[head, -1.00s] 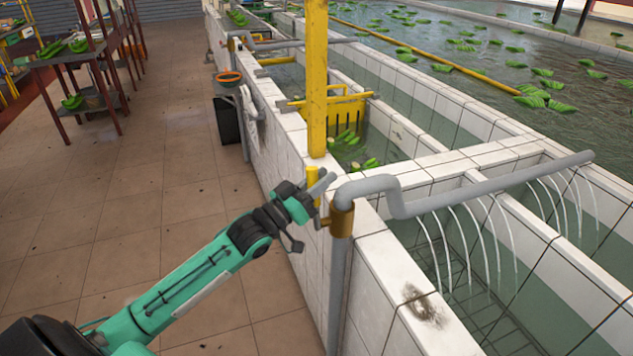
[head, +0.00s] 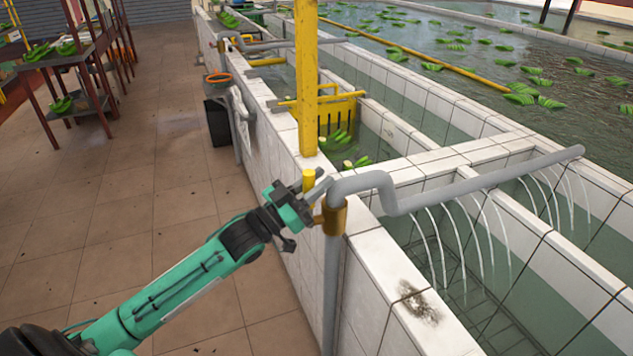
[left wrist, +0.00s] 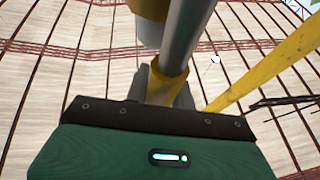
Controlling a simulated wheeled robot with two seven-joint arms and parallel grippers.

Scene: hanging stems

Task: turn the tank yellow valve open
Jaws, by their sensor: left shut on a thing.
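The tank's yellow valve handle (head: 309,183) stands upright beside the brass valve body (head: 335,217) on the grey pipe (head: 407,204). My left gripper (head: 316,188) is at the handle and shut on it, its grey fingers partly hiding it. In the left wrist view, the yellow handle (left wrist: 165,88) shows between the fingers above the green gripper body. Thin white streams of water (head: 455,240) fall from the pipe's long arm into the tiled tank. My right gripper is not in view.
A yellow post (head: 306,80) rises just behind the valve. The white tiled tank wall (head: 385,290) runs along the right. The tiled floor (head: 140,200) at left is clear up to a rack (head: 75,70).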

